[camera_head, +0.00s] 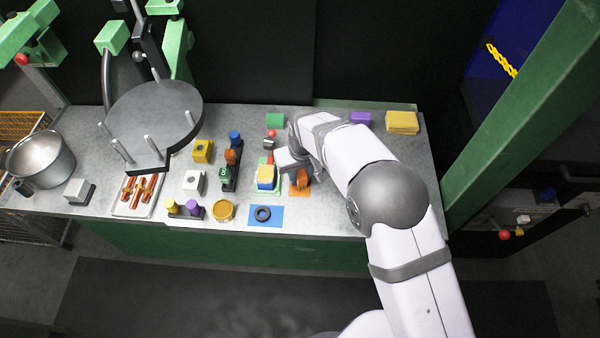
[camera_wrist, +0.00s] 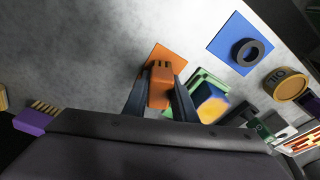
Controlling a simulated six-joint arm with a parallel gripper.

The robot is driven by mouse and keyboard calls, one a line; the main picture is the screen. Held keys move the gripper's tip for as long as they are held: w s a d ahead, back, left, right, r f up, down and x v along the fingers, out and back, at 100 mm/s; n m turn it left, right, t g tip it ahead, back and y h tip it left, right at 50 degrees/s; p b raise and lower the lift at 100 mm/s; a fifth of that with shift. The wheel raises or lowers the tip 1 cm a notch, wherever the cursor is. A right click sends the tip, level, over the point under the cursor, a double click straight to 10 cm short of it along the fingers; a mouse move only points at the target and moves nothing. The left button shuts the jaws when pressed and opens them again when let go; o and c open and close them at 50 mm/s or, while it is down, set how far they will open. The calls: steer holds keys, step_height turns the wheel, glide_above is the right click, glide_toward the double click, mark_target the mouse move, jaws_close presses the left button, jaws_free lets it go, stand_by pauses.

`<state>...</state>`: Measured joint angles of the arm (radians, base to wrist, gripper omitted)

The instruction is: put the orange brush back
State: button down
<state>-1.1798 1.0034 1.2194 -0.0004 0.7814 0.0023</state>
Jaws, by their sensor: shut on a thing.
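The orange brush (camera_wrist: 160,88) is between the two dark fingers of my gripper (camera_wrist: 160,100) in the wrist view. My gripper is shut on it. The brush overlaps an orange square mat (camera_wrist: 158,57) on the grey table. I cannot tell whether the brush touches the mat or is just above it. In the head view, the orange brush (camera_head: 303,176) shows at the end of my arm, over the orange mat (camera_head: 294,190). My gripper hides part of both there.
A green base with a blue and yellow block (camera_head: 265,178) stands close left of the mat. A blue mat (camera_head: 254,222) carries a dark ring (camera_head: 263,213). A purple brush (camera_wrist: 36,120) lies apart. A grey round rack (camera_head: 155,115) and a pot (camera_head: 40,160) stand left.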

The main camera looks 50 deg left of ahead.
steer(key=shift+f, duration=0.2)
steer(key=c, duration=1.5)
jaws_free()
steer(key=shift+o, duration=0.2)
steer(key=shift+r, duration=0.1)
